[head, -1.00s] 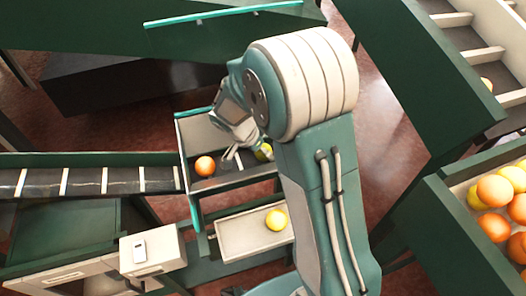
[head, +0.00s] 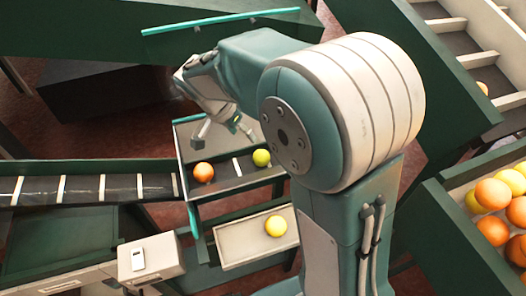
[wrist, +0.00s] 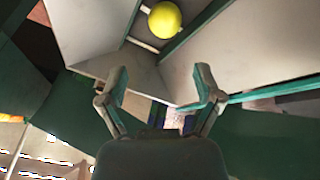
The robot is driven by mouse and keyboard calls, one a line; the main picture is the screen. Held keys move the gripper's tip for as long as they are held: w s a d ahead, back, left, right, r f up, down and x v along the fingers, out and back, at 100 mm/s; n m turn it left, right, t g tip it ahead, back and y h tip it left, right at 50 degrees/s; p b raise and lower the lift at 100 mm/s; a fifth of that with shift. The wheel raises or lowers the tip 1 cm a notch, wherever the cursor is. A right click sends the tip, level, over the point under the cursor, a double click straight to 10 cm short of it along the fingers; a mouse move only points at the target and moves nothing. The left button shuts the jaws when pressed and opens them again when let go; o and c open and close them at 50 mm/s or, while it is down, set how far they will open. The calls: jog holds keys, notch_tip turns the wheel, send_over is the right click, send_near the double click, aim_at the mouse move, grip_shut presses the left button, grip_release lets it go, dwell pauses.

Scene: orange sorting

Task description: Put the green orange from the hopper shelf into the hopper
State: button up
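A yellow-green orange (head: 262,157) sits at the right end of the upper tray (head: 240,182), which has a teal rim and stands at the end of the belt. An orange-coloured one (head: 203,172) sits at its left. Another yellow-green orange (head: 276,226) lies in the pale lower tray (head: 240,252). I cannot tell for sure which tray is the hopper shelf. My gripper (head: 223,132) is open and empty over the back of the upper tray, apart from the fruit. In the wrist view, one yellow-green orange (wrist: 164,19) shows beyond my spread fingers (wrist: 161,88).
A belt with white slats (head: 90,188) runs in from the left. A crate of several oranges (head: 445,220) stands at right. A slatted chute (head: 465,45) is at upper right. A green panel with a teal edge (head: 220,20) lies behind my gripper. A white box (head: 150,258) stands at lower left.

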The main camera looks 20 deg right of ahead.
jog(key=s+d+r+n+t+y, duration=0.1)
jog(key=s+r+n, duration=0.3)
jog(key=s, duration=0.6)
jog(key=s+d+r+n+t+y, duration=0.2)
jog(key=s+r+n+t+y, duration=0.1)
jog(key=s+n, duration=0.4)
jog(key=s+r+t, duration=0.1)
jog(key=s, duration=0.2)
jog(key=shift+t+y, duration=0.3)
jog(key=shift+y, duration=0.1)
jog(key=shift+s+a+n, duration=0.1)
jog(key=shift+n, duration=0.2)
